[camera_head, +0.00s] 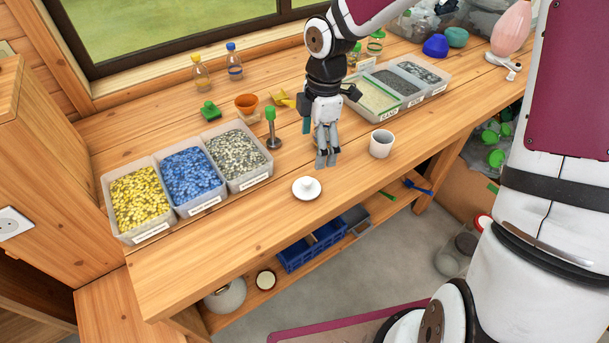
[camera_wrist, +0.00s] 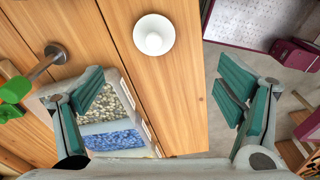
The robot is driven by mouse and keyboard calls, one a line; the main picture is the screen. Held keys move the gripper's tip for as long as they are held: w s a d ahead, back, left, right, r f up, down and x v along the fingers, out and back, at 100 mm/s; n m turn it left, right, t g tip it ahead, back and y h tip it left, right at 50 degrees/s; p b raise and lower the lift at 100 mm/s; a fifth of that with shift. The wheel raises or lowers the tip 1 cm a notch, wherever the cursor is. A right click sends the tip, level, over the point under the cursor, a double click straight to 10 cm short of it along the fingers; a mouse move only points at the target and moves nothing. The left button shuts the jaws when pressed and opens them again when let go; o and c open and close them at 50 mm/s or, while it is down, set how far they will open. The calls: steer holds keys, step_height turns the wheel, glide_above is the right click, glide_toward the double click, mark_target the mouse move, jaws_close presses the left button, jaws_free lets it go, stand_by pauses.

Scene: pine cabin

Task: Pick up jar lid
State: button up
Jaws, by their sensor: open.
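The jar lid (camera_head: 307,188) is a small white disc with a raised knob. It lies on the wooden bench near its front edge. In the wrist view the lid (camera_wrist: 154,35) shows from above at the top middle, on bare wood near the bench edge. My gripper (camera_head: 326,160) points down above the bench, above and to the right of the lid in the head view. In the wrist view my gripper (camera_wrist: 162,100) has its green-padded fingers spread wide with nothing between them. The lid lies beyond the fingers, apart from them.
A white cup (camera_head: 382,144) stands right of my gripper. A green-handled tool (camera_head: 271,130) stands upright to the left. Bins of yellow (camera_head: 140,200), blue (camera_head: 190,178) and grey pieces (camera_head: 236,153) line the left. The bench around the lid is clear.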

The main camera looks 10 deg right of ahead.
mark_target(307, 180)
steer(key=shift+n, duration=0.3)
steer(key=f, duration=0.2)
steer(key=a+f, duration=0.1)
steer(key=f, duration=0.5)
steer(key=shift+w+a+f, duration=0.15)
steer(key=shift+a+f, duration=0.1)
steer(key=shift+w+a+f, duration=0.1)
steer(key=shift+w+f, duration=0.05)
steer(key=shift+f, duration=2.75)
steer(key=shift+c, duration=0.3)
steer(key=c, duration=1)
